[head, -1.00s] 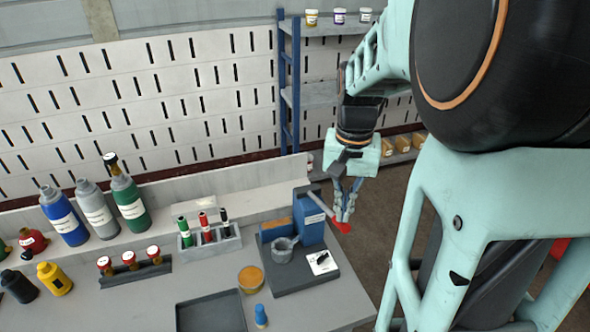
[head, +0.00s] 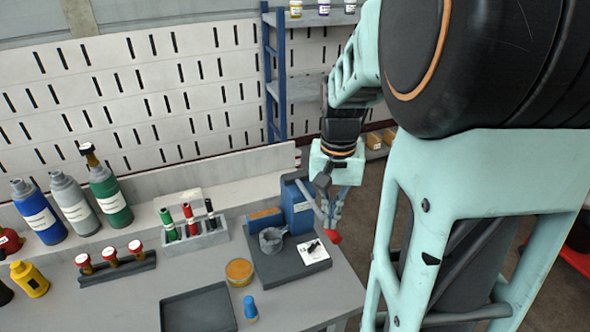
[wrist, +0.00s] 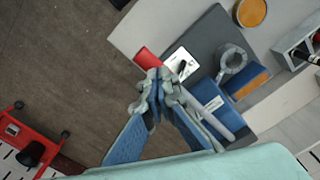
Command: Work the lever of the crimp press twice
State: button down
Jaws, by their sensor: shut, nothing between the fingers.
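The crimp press has a blue body (head: 297,207) and a grey ring (head: 272,239) on a dark base plate (head: 287,266) at the bench's right end. Its lever is a grey rod (head: 309,195) with a red grip (head: 333,238), slanting down past the press's right side. My gripper (head: 334,221) is shut and empty, fingers pointing down just above the red grip. In the wrist view, the closed fingertips (wrist: 157,78) sit right by the red grip (wrist: 146,59) and partly overlap it. I cannot tell if they touch it.
A dark tray (head: 198,310), an orange-topped round tin (head: 239,272) and a blue-capped bottle (head: 250,307) stand left of the press. A marker rack (head: 195,238) and large bottles (head: 75,210) stand farther left. Open floor lies right of the bench.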

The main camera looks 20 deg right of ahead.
notch_tip(320, 180, up, 11)
jog(key=p, duration=0.8)
jog(key=shift+f, duration=0.15)
jog(key=shift+w, duration=0.1)
notch_tip(320, 180, down, 11)
jog(key=b, duration=0.8)
jog(key=shift+f, duration=0.15)
notch_tip(320, 180, up, 11)
jog(key=p, duration=0.9)
jog(key=shift+w, duration=0.15)
